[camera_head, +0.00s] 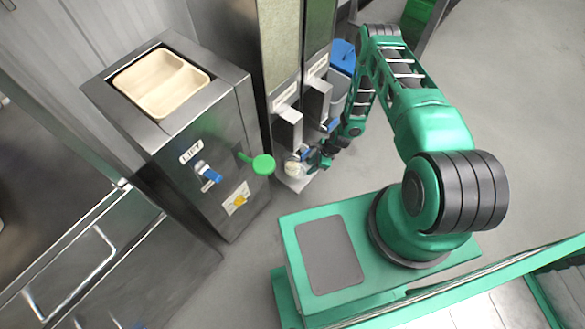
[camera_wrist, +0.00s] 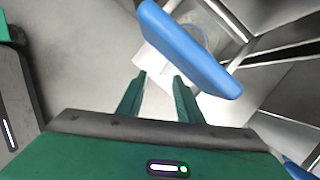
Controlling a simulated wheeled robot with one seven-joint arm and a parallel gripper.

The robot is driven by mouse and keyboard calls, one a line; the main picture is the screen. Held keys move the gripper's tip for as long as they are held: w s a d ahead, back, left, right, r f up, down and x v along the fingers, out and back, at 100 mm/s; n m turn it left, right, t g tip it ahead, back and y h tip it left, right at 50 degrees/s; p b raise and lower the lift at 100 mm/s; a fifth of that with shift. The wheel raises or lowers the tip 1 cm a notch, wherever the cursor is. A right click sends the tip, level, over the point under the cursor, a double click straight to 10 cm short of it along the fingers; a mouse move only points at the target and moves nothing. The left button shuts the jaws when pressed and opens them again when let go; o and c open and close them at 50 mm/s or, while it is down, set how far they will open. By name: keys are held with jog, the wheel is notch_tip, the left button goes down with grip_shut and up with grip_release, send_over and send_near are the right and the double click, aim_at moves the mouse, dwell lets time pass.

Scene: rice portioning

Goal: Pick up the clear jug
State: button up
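The clear jug (camera_head: 293,167) stands on the pale base under the left spout of the tall dispenser, with something cream-coloured showing in or through it. A clear rounded shape, probably the jug (camera_wrist: 213,36), shows partly behind a blue bar (camera_wrist: 190,48) in the wrist view. My gripper (camera_wrist: 160,78) has its two green fingers apart with nothing between them. In the head view my gripper (camera_head: 321,160) is just right of the jug, at about its height. The blue bar is close in front of the fingers and hides part of the jug.
A steel dispenser (camera_head: 291,125) with two spouts and blue levers stands behind the jug. To its left is a steel cabinet (camera_head: 225,130) with a cream divided bin (camera_head: 163,84), a blue knob and a green round paddle (camera_head: 263,164). A blue-lidded container (camera_head: 342,58) stands behind my arm.

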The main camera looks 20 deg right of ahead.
aim_at(296, 167)
jog(key=shift+w+d+x, duration=0.15)
jog(key=shift+x, duration=1.15)
jog(key=shift+w+d+x, duration=0.1)
jog(key=shift+w+x, duration=0.05)
jog(key=shift+x, duration=1.1)
grip_shut()
